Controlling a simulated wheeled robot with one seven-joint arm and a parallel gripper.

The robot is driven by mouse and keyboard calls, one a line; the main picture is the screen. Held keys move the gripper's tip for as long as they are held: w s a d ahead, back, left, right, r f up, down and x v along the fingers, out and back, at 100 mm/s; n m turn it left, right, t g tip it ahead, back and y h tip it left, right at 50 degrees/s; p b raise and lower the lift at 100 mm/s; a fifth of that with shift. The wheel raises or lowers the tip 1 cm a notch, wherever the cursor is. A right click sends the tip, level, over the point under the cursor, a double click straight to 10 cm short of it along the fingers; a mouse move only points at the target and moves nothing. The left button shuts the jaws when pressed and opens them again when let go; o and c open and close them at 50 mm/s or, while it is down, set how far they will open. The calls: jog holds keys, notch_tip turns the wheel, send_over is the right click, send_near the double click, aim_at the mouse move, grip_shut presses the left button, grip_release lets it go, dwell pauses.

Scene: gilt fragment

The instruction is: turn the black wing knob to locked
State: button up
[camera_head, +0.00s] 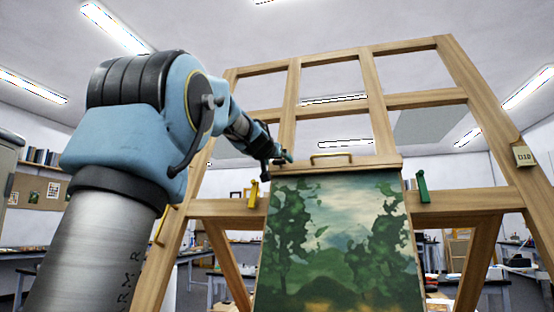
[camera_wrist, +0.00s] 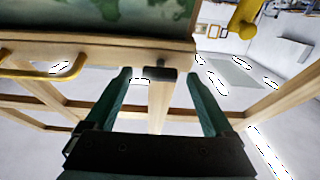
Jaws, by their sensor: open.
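The black wing knob (camera_wrist: 160,73) is on the edge of the wooden top bar (camera_wrist: 105,52) in the wrist view. Its wing lies crosswise in that picture. My gripper (camera_wrist: 161,79) is open, its two teal fingers on either side of the knob with a gap at each side. In the head view my gripper (camera_head: 283,158) is at the left end of the top bar (camera_head: 355,165), above a green landscape painting (camera_head: 335,240). I cannot make out the knob there, and no locked mark is readable.
A yellow handle (camera_head: 331,157) sits on the top bar to the gripper's right. A yellow knob (camera_head: 253,193) and a green knob (camera_head: 421,187) flank the painting on the large wooden easel frame (camera_head: 500,135). A tag (camera_head: 524,156) hangs at right.

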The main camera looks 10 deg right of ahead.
jog(key=c, duration=1.4)
